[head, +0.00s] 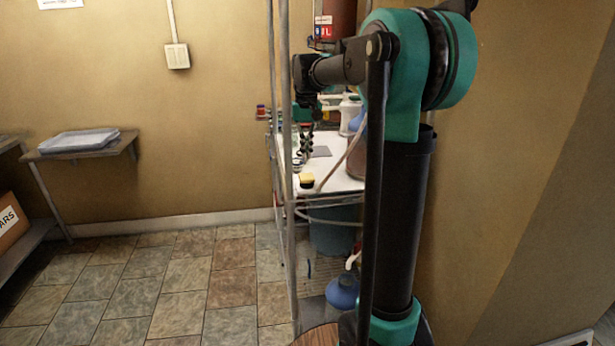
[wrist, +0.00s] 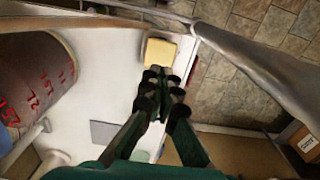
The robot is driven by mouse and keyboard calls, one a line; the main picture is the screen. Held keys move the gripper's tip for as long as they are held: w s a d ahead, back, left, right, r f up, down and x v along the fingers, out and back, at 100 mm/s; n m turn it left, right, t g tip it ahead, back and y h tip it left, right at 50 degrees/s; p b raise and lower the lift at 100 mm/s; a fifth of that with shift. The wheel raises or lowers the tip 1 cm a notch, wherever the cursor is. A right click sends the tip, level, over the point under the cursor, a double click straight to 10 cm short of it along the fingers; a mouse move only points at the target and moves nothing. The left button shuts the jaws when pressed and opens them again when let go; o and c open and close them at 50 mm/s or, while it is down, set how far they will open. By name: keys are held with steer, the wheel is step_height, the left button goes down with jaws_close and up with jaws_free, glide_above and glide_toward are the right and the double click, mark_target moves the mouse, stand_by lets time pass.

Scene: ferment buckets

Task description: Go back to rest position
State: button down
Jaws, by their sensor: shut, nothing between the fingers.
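My gripper (head: 302,160) hangs from my bent arm, fingers pointing down over the left part of a white shelf top (head: 340,182) in the head view. In the wrist view my gripper (wrist: 160,76) shows its two dark fingers drawn together with nothing held. A yellow sponge-like block (wrist: 160,51) lies just beyond the fingertips in that view; it also shows in the head view (head: 306,178), at the shelf's front left corner. Whether the fingers touch it cannot be told.
A metal post (head: 285,200) stands beside my gripper; a metal bar (wrist: 255,65) crosses close in the wrist view. A brown bucket with red marks (wrist: 38,85) and a grey sheet (wrist: 104,133) are on the shelf. A blue jug (head: 342,291) is below. The tiled floor (head: 180,285) is clear.

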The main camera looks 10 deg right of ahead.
steer(key=shift+r, duration=0.15)
steer(key=s+d+f+t, duration=0.2)
steer(key=s+f, duration=1)
steer(key=s, duration=0.1)
steer(key=s+d+f+t, duration=0.2)
steer(key=s+f, duration=0.9)
steer(key=s, duration=0.3)
steer(key=shift+f, duration=0.35)
